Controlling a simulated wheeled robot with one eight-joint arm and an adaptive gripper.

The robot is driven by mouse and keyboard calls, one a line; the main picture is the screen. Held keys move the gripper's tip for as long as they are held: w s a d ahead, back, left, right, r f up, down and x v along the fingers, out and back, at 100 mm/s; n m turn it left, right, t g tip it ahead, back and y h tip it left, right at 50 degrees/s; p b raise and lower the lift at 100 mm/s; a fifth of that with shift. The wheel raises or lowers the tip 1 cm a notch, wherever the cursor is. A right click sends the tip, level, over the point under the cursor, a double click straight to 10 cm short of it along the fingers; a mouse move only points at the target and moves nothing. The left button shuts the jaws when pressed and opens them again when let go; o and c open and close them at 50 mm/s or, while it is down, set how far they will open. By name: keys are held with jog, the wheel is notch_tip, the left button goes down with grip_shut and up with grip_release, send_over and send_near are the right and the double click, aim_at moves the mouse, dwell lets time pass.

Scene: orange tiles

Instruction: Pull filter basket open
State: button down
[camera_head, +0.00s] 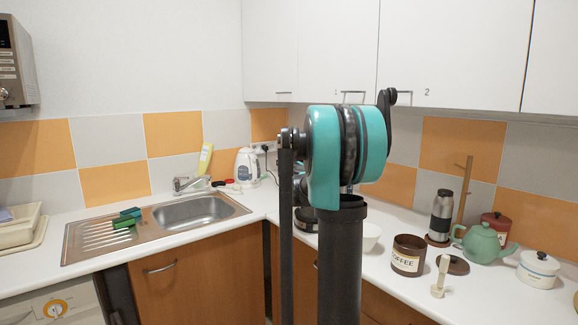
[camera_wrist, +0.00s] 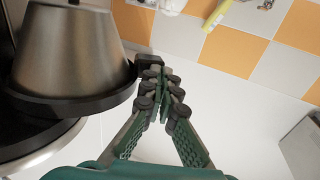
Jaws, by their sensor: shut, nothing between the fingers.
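In the wrist view a silver, tapered metal body (camera_wrist: 70,50), which looks like the filter basket or another part of a coffee maker, fills the left side. A dark band (camera_wrist: 75,103) runs round its wide end, and a small black tab (camera_wrist: 148,71) juts from its right side. My gripper (camera_wrist: 168,84) is shut and empty, its fingertips together close beside the tab. I cannot tell whether they touch it. In the head view my arm hides most of a dark appliance (camera_head: 305,217) on the counter, and my gripper is hidden there.
A white bowl (camera_head: 369,236), a coffee jar (camera_head: 408,256), a wooden-looking small stand (camera_head: 440,277), a green teapot (camera_head: 482,243) and a white pot (camera_head: 538,270) stand on the right counter. The sink (camera_head: 200,210) is at left. Wall cupboards (camera_head: 455,50) hang above.

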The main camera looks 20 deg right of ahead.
jog(key=w+d+m+g+h, duration=0.2)
jog(key=w+m+g+h, duration=0.2)
jog(key=w+h, duration=0.3)
jog(key=w+d+m+g+h, duration=0.3)
jog(key=w+m+h, duration=0.4)
jog(key=w, duration=0.9)
jog(key=shift+w+d+g+h, duration=0.2)
jog(key=shift+g+h, duration=0.3)
jog(key=shift+h, duration=0.2)
